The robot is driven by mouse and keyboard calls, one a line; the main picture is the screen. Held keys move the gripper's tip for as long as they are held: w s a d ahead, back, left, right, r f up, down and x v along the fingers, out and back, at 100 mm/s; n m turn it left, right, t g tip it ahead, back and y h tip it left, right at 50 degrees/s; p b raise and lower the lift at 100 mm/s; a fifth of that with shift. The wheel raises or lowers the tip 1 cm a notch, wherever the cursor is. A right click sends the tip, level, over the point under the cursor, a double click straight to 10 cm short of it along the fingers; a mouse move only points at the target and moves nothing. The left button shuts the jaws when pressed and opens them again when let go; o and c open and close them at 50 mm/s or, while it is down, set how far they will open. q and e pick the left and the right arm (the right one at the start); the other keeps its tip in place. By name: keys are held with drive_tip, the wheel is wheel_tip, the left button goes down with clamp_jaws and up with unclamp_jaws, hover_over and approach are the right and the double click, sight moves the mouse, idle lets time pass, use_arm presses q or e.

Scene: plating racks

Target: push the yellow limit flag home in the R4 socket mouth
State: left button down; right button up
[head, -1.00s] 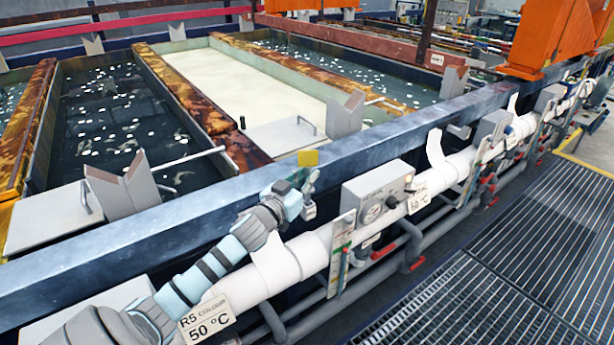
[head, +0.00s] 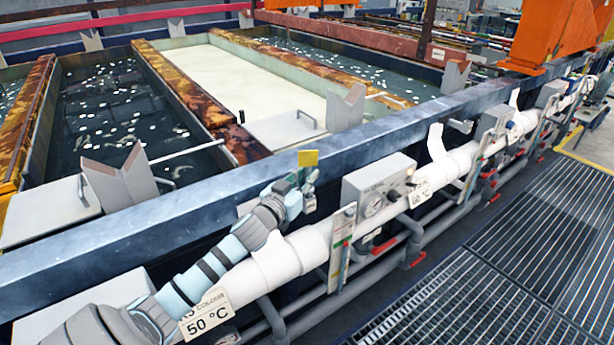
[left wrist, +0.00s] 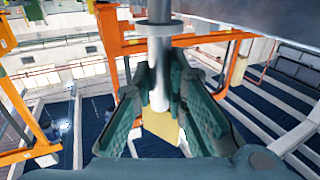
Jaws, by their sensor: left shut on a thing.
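The yellow limit flag (head: 308,158) shows just above my left gripper (head: 299,190) in the head view. The gripper is shut on the flag, above the pipe and close to the dark blue tank rail. In the left wrist view the yellow plate (left wrist: 163,128) lies between the teal fingers (left wrist: 165,105). A grey rod with a round collar (left wrist: 158,28) runs from between the fingers to the top of that picture. I cannot pick out the R4 socket mouth, as no R4 label is readable. My right gripper is not in view.
A white pipe (head: 309,247) with a 50 °C label (head: 207,312) runs below my left arm. A gauge box (head: 379,188) stands right of the gripper. The blue rail (head: 395,128) borders the tanks. Floor grating (head: 490,255) at right is clear.

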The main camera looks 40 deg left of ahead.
use_arm(q)
drive_tip(key=shift+f+b, duration=0.7)
drive_tip(key=shift+f, duration=0.2)
drive_tip(key=c, duration=1.5)
unclamp_jaws()
drive_tip(key=shift+c, duration=0.2)
drive_tip(key=s+d, duration=0.1)
drive_tip(key=s, duration=1.1)
drive_tip(key=shift+d, duration=0.25)
